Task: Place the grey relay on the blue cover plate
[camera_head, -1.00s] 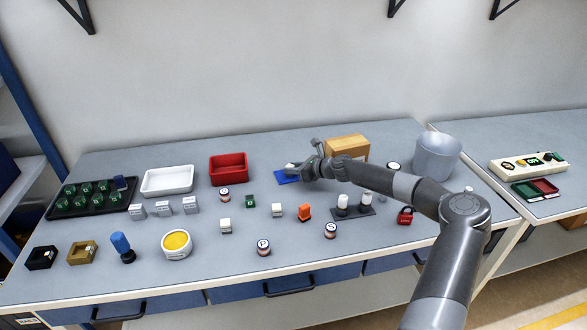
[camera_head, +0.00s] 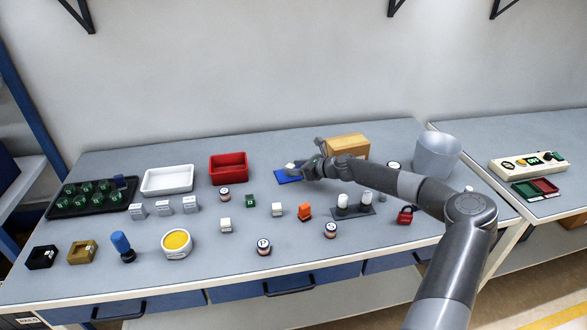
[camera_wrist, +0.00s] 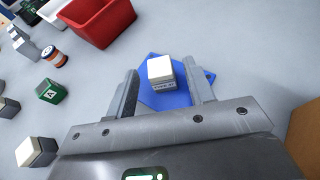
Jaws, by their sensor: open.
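The blue cover plate (camera_head: 282,179) lies flat on the bench near the back middle. It also shows in the wrist view (camera_wrist: 172,100). A small grey relay (camera_wrist: 162,77) with a pale top sits on the plate in the wrist view, upright as far as I can see. My gripper (camera_wrist: 161,70) is open, with one finger on each side of the relay and visible gaps between. In the head view my gripper (camera_head: 299,169) is over the plate and hides part of it. The relay's underside is hidden.
A red bin (camera_head: 228,168) stands left of the plate, and a wooden box (camera_head: 347,146) right of it, behind my arm. Small parts, including a green block (camera_head: 250,201) and an orange part (camera_head: 304,212), stand in front. Bare bench lies between them.

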